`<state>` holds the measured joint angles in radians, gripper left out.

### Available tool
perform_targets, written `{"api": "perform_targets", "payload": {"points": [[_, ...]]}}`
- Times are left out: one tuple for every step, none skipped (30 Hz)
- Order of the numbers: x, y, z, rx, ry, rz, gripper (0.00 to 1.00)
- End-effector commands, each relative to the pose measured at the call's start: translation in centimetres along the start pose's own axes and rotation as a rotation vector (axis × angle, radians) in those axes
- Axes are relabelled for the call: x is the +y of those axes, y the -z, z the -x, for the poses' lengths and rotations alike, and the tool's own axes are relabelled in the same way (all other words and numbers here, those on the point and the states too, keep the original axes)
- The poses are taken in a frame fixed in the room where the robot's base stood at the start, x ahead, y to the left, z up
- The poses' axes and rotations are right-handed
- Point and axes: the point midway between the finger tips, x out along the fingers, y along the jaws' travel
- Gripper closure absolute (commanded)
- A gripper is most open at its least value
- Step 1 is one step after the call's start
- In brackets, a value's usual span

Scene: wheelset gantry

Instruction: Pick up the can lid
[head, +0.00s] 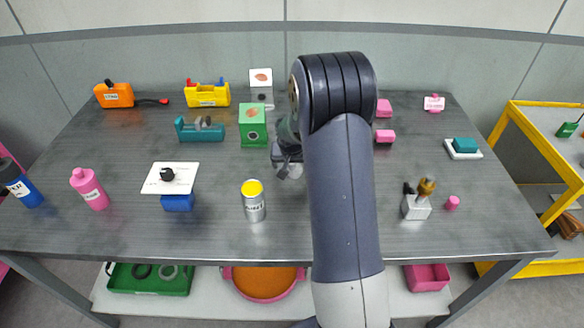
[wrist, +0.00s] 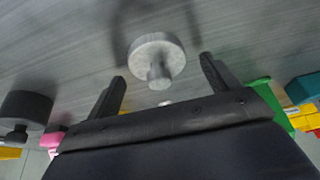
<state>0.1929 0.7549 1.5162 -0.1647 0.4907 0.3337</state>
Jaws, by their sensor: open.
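A round grey lid with a short knob (wrist: 157,52) lies on the table in the wrist view. I take it for the can lid. My gripper (wrist: 163,70) is open, with one finger on each side of the knob's line. No contact with the lid shows. In the head view my gripper (head: 287,160) is low over the middle of the table, partly hidden by my arm. A silver can with a yellow top (head: 254,203) stands to its left and nearer the front edge.
A green box (head: 253,130) stands just left of and behind my gripper. A teal tape dispenser (head: 200,131) is farther left. A blue block under a white card (head: 177,202) and pink bottle (head: 90,190) stand front left. A grey device (head: 416,207) is front right.

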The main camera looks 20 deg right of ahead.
Motion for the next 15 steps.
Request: {"api": "perform_targets", "payload": {"points": [[0.01, 0.01, 0.00, 0.000, 0.000, 0.000, 0.16], [0.01, 0.01, 0.01, 0.000, 0.000, 0.000, 0.16], [0.01, 0.01, 0.01, 0.000, 0.000, 0.000, 0.16], [0.00, 0.01, 0.02, 0.000, 0.000, 0.000, 0.17], [0.01, 0.00, 0.02, 0.000, 0.000, 0.000, 0.19], [0.00, 0.00, 0.02, 0.000, 0.000, 0.000, 0.23], [0.00, 0.00, 0.02, 0.000, 0.000, 0.000, 0.25], [0.00, 0.00, 0.03, 0.000, 0.000, 0.000, 0.28], [0.00, 0.00, 0.03, 0.000, 0.000, 0.000, 0.31], [0.00, 0.00, 0.03, 0.000, 0.000, 0.000, 0.33], [0.00, 0.00, 0.03, 0.000, 0.000, 0.000, 0.36], [0.00, -0.01, 0.04, 0.000, 0.000, 0.000, 0.39], [0.00, -0.01, 0.04, 0.000, 0.000, 0.000, 0.42], [0.00, -0.01, 0.04, 0.000, 0.000, 0.000, 0.44], [0.00, -0.01, 0.04, 0.000, 0.000, 0.000, 0.47]]}}
